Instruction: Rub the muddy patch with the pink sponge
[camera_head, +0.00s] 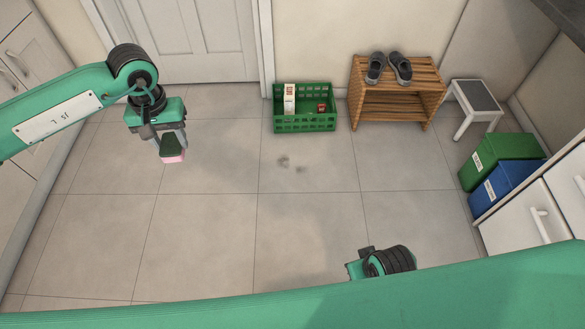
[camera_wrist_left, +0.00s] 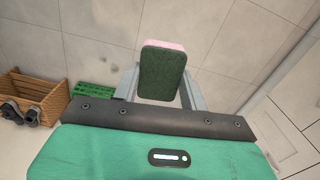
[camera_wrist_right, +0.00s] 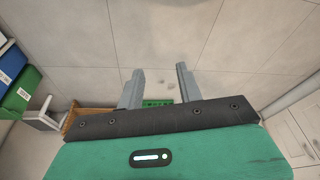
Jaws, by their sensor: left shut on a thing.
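The pink sponge (camera_head: 172,156) has a dark green scouring side. My left gripper (camera_head: 171,143) is shut on it and holds it above the tiled floor, at the left of the head view. The sponge (camera_wrist_left: 162,75) also shows between the two fingers in the left wrist view. The muddy patch (camera_head: 283,161) is a few small grey-brown smudges on the floor in front of the green crate, to the right of the sponge and apart from it. My right gripper (camera_wrist_right: 160,74) is open and empty in the right wrist view; its fingers are hidden in the head view.
A green crate (camera_head: 305,127) with a carton and a small red item stands by the wall. Right of it are a wooden shoe rack (camera_head: 392,105), a step stool (camera_head: 474,97), and green (camera_head: 505,150) and blue (camera_head: 510,185) bins. The floor around the patch is clear.

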